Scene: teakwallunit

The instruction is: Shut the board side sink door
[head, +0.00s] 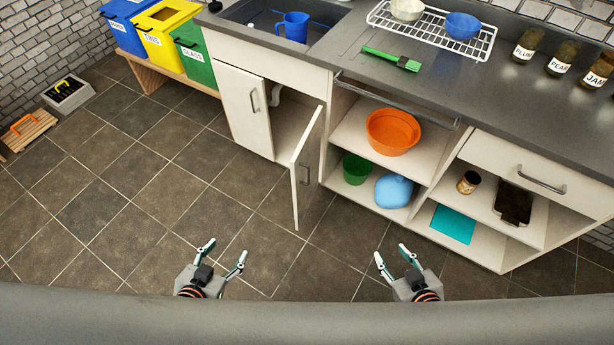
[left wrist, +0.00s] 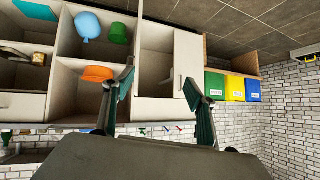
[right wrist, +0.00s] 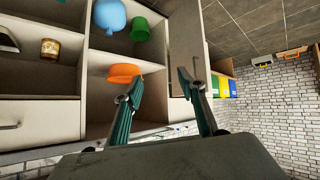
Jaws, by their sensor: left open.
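The sink cabinet's board side door (head: 305,172), a cream panel with a bar handle (head: 306,176), stands swung out from the front in the head view. The sink-side interior (head: 288,128) is open to view behind it. The other sink door (head: 243,108), to its left, is shut. My left gripper (head: 225,250) is open and empty, in front of the open door and to its left, apart from it. My right gripper (head: 391,252) is open and empty, to the right of the door and clear of the shelves.
Open shelves right of the door hold an orange bowl (head: 393,131), a green tub (head: 357,169) and a blue rounded thing (head: 393,190). A rail (head: 397,100) runs above them. Recycling bins (head: 193,55) stand at the back left.

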